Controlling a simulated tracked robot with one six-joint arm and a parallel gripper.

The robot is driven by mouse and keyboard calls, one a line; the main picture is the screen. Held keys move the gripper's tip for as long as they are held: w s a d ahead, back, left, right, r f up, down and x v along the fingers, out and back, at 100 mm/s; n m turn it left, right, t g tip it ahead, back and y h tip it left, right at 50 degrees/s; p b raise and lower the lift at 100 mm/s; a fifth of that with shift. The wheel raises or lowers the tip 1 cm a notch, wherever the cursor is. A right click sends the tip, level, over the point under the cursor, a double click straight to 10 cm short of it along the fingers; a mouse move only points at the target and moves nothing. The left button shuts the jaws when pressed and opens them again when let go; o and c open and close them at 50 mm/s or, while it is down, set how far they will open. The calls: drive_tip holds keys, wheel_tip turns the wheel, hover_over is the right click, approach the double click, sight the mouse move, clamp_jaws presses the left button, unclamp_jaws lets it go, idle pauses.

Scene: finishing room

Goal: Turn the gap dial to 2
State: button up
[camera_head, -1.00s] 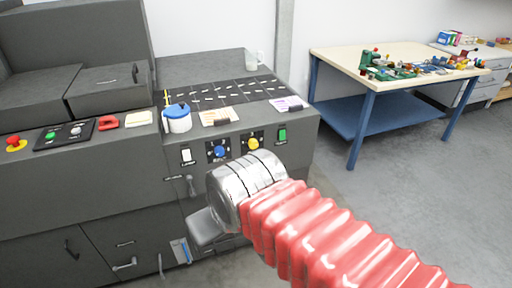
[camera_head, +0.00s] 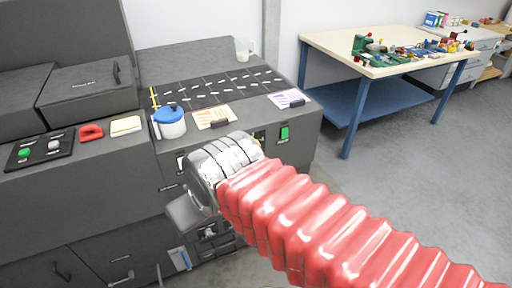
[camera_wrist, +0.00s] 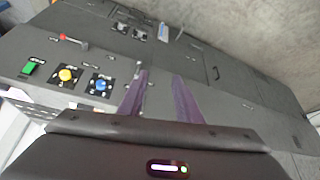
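Two round dials sit on the dark front panel of the machine. In the wrist view the blue dial (camera_wrist: 102,85) and the yellow dial (camera_wrist: 67,74) are side by side, each on a black plate with marks. The labels are too small to read, so I cannot tell which is the gap dial or where each points. My gripper (camera_wrist: 160,75) has its two purple fingers apart with nothing between them. The blue dial is just left of the fingers in that view. In the head view my arm hides the dials and fingertips.
A green switch (camera_head: 284,133) is on the same panel; a red-handled lever (camera_wrist: 68,38) shows in the wrist view.

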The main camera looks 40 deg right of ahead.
drive_tip(key=shift+a, duration=0.1)
drive_tip(key=shift+o, duration=0.2)
drive_tip(key=shift+o, duration=0.8)
drive_tip(key=shift+w, duration=0.1)
drive_tip(key=shift+o, duration=0.8)
drive_tip(key=shift+w, duration=0.25)
drive_tip(key=shift+o, duration=0.6)
drive_tip(key=w+d+f+m+t+h, duration=0.1)
drive_tip(key=w+d+f+t+h, duration=0.1)
drive_tip(key=w+d, duration=1)
drive_tip(key=shift+w+d+f+m+t+h, duration=0.15)
drive_tip(key=shift+f+m+t+h, duration=0.2)
drive_tip(key=shift+f, duration=0.55)
drive_tip(key=w+d+f+m+t+h, duration=0.1)
drive_tip(key=w+d+f+t, duration=0.15)
drive_tip(key=d+f, duration=0.5)
drive_tip(key=w+d+f+t, duration=0.25)
drive_tip(key=d+f, duration=0.25)
drive_tip(key=d, duration=0.5)
drive_tip(key=s+d+f+m+t, duration=0.3)
drive_tip(key=s+t, duration=0.1)
drive_tip(key=s, duration=0.2)
drive_tip(key=shift+s+d+f+m+h, duration=0.15)
drive_tip(key=shift+d+f+m+h, duration=0.2)
drive_tip(key=shift+h, duration=0.1)
